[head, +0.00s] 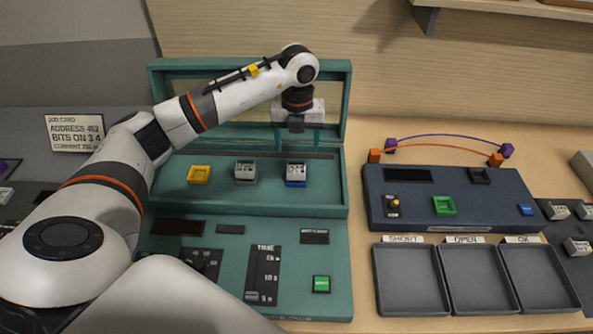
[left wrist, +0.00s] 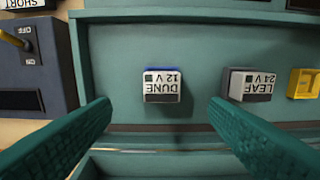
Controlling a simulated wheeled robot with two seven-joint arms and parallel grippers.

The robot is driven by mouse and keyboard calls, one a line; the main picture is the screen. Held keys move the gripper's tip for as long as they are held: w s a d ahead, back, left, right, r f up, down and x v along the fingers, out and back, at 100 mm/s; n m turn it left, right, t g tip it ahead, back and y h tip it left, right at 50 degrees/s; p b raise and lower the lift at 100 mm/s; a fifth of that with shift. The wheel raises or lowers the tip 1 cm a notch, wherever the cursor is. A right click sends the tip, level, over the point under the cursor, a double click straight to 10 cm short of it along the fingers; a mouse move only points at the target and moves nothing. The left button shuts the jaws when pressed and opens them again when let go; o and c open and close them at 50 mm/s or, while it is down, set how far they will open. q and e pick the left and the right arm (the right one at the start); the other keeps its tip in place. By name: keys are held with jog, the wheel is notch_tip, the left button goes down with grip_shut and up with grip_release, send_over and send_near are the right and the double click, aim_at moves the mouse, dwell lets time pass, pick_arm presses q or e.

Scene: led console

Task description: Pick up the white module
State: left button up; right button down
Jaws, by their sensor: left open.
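The white module (head: 296,168) sits upright in a blue socket on the teal console's upper deck, rightmost of three sockets. In the left wrist view the white module (left wrist: 162,85) reads "DUNE 12 V", upside down, and lies between the finger lines. My left gripper (head: 297,138) hangs above and behind it in the head view, pointing down, open and empty. Its two teal fingers (left wrist: 160,104) are spread wide in the left wrist view, apart from the module. My right gripper is in neither view.
A grey module (head: 245,172), "LEAF 24 V", stands just left of the white one. An empty-looking yellow socket (head: 198,174) is further left. The console's raised back frame (head: 345,105) stands behind. A dark blue tester (head: 450,205) and grey trays (head: 410,280) are at right.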

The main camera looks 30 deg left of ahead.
aim_at(296, 166)
pick_arm(q)
jog(key=f, duration=0.1)
jog(key=f+p, duration=0.1)
jog(key=f, duration=0.1)
jog(key=shift+s+d, duration=0.15)
jog(key=shift+s, duration=0.2)
jog(key=shift+w+f+p, duration=0.2)
jog(key=shift+f+p, duration=0.3)
jog(key=shift+f, duration=0.15)
jog(key=f, duration=0.1)
jog(key=f+p, duration=0.2)
jog(key=shift+w+a+f, duration=0.1)
jog(key=shift+a+f, duration=0.15)
jog(key=shift+f, duration=0.55)
jog(key=shift+c, duration=0.2)
jog(key=c, duration=1)
